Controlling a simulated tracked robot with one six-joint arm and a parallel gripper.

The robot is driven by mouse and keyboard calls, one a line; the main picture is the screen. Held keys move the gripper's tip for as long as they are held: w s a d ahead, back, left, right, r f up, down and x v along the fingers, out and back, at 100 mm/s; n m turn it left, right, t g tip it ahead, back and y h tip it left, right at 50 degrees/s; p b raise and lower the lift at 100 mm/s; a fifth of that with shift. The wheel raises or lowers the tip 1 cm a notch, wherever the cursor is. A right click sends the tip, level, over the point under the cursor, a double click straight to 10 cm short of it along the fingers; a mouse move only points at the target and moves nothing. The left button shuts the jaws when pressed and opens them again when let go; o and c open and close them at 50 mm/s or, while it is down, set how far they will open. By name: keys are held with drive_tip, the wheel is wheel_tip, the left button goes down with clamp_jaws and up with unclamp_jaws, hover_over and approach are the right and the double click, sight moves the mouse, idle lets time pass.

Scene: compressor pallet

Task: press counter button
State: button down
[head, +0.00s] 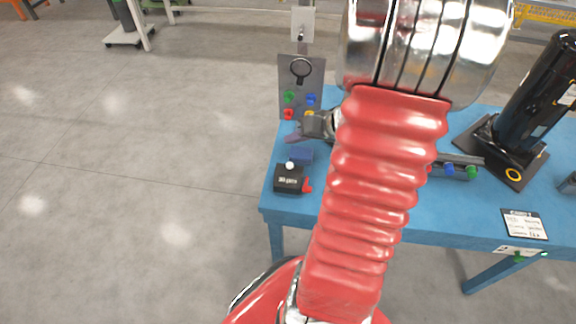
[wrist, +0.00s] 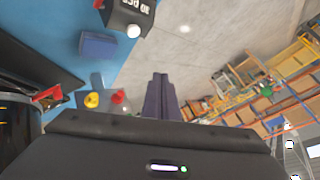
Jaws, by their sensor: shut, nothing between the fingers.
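The counter (head: 289,180) is a small black box with white lettering and a red part on its right side. It sits near the left front corner of the blue table, with a round white button (head: 290,165) on it. The counter (wrist: 128,14) also shows upside down at the top edge of the wrist view, partly cut off, with its white button (wrist: 134,31). My gripper (head: 291,138) is shut and empty, behind and apart from the counter in the head view. In the wrist view its dark fingers (wrist: 160,80) lie together, below and right of the button.
A small blue block (head: 300,155) lies between my gripper and the counter. A grey panel (head: 301,72) with coloured knobs stands behind. The blue table (head: 420,218) holds a black cylinder unit (head: 535,100) and a label card (head: 524,224) at right. Open floor lies left.

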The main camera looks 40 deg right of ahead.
drive_tip(key=shift+f, duration=4.25)
drive_tip(key=shift+f, duration=0.9)
drive_tip(key=shift+r, duration=1)
drive_tip(key=shift+r, duration=2.5)
